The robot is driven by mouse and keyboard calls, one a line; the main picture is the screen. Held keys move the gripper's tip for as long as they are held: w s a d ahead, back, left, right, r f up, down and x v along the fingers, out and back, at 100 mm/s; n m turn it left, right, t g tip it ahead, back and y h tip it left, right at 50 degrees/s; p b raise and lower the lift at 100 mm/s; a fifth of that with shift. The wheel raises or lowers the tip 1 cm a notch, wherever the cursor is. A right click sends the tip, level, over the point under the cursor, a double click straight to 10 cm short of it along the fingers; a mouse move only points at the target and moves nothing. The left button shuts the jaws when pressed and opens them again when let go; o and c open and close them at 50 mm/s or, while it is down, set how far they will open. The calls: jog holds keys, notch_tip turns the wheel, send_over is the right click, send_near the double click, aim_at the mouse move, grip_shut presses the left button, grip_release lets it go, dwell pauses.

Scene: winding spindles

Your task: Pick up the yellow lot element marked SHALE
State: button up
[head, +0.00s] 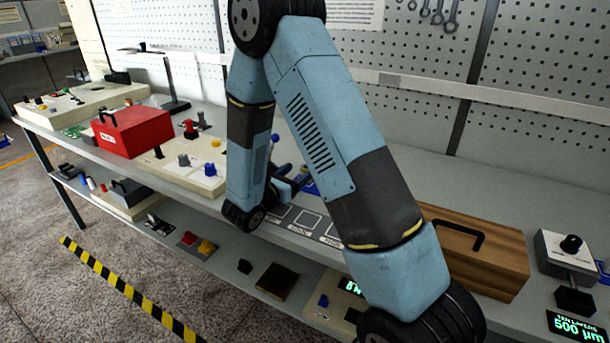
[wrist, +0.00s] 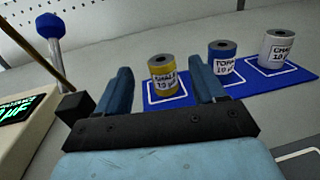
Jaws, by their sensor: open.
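The yellow lot element (wrist: 163,76), a small upright cylinder, has a white label that reads SHALE. It stands on the left square of a blue mat (wrist: 290,75) in the wrist view. My gripper (wrist: 159,67) is open, and the element appears between its two fingers, beyond them; no contact shows. A blue element (wrist: 222,56) marked TOPAZ stands just right of the right finger. A white element (wrist: 276,46), its label partly readable as CHA, stands farther right. In the head view my arm hides the elements, and only a bit of the blue mat (head: 311,187) shows.
A blue ball-topped post (wrist: 50,26) and a box with a green display (wrist: 18,108) are left of my gripper. In the head view, a wooden box (head: 480,262) stands right of my arm, and a red box (head: 132,130) stands left on the bench.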

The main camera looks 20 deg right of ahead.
jog(key=shift+w+d+f, duration=0.1)
jog(key=shift+d+f, duration=0.1)
jog(key=shift+f, duration=0.25)
jog(key=shift+x, duration=3.6)
jog(key=shift+a+r, duration=0.1)
jog(key=c, duration=1.1)
